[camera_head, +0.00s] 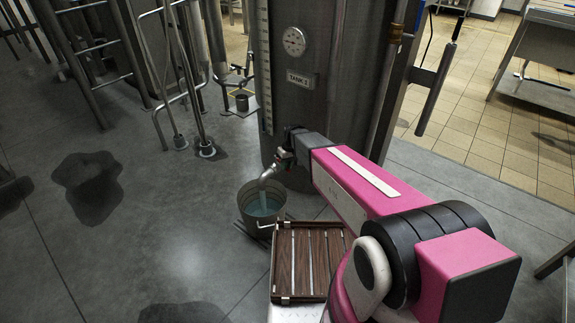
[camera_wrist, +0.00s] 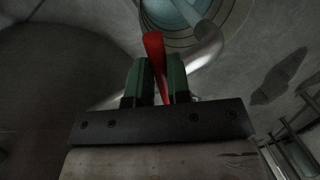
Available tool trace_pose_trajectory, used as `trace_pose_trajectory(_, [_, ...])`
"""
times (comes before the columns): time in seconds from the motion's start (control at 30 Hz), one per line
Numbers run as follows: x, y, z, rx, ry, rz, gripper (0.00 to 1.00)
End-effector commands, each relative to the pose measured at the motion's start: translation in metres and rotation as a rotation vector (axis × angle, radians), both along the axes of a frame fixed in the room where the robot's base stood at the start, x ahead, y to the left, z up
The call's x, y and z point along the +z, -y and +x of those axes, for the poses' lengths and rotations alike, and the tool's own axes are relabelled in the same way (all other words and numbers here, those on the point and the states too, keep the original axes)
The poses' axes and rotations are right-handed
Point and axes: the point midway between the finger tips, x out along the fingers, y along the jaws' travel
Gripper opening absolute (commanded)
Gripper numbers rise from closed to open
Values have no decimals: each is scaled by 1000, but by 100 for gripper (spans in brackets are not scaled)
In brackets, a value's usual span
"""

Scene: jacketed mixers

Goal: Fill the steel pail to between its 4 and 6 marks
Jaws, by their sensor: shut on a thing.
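A pale stream runs from the spout into the pail, and bluish liquid shows inside. In the wrist view the pail (camera_wrist: 234,20) is at the top, cut by the frame edge, with concentric lines on its inner wall. I cannot read any mark numbers. My gripper (camera_head: 288,155) is at the valve above the spout. In the wrist view its green-padded fingers (camera_wrist: 158,80) are shut on the red valve handle (camera_wrist: 153,43).
A slatted wooden top (camera_head: 309,262) is just right of the pail, below my arm. Steel pipe rails (camera_head: 165,90) stand at the left. Dark wet-looking patches (camera_head: 88,185) mark the grey floor. The floor left of the pail is clear.

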Motion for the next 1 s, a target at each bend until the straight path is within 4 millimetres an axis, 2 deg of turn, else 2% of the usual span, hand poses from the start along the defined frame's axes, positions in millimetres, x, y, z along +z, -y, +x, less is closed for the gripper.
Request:
trace_pose_trajectory(0.13, [0,0,0,1,0,0,0])
trace_pose_trajectory(0.17, [0,0,0,1,0,0,21])
trace_pose_trajectory(0.23, [0,0,0,2,0,0,43])
trace_pose_trajectory(0.63, [6,1,1,3,1,-1,43])
trace_pose_trajectory(0.77, [24,4,2,3,2,0,43])
trace_pose_trajectory(1.0, [67,11,7,3,3,1,43])
